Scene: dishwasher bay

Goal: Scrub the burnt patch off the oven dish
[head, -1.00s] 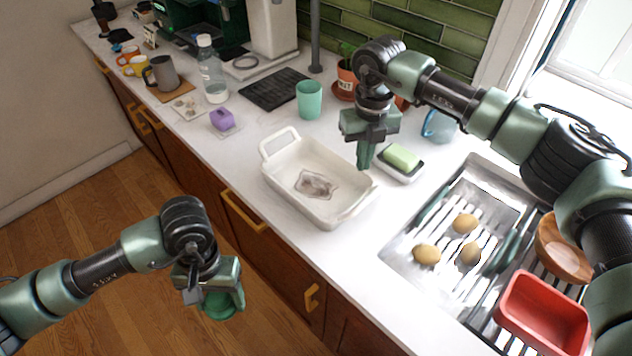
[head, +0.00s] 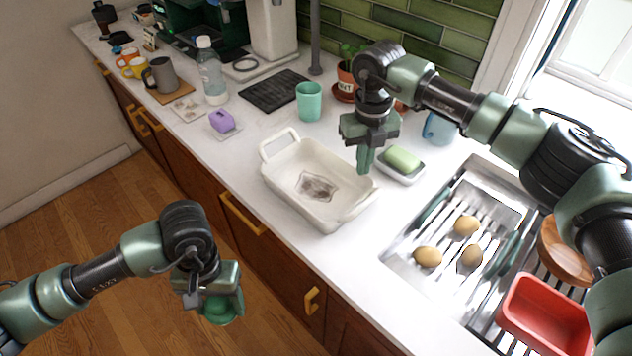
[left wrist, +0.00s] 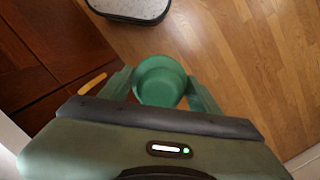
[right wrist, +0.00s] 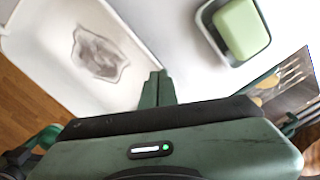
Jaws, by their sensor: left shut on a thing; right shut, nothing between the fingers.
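The white oven dish (head: 290,160) stands on the counter, with a brown-grey burnt patch (head: 317,187) on its inside floor. Dish and patch (right wrist: 100,54) also show in the right wrist view. My left gripper (head: 217,300) is shut on a round green scrubber-like thing (left wrist: 160,82), held over the wooden floor, in front of the counter and away from the dish. My right gripper (head: 365,160) is shut and empty. Its fingertips (right wrist: 157,88) point down near the dish's right rim, between the dish and the green soap bar (head: 402,158).
The soap lies in a dark-rimmed dish (head: 385,172). A teal cup (head: 310,102) and purple item (head: 221,119) stand behind the dish.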

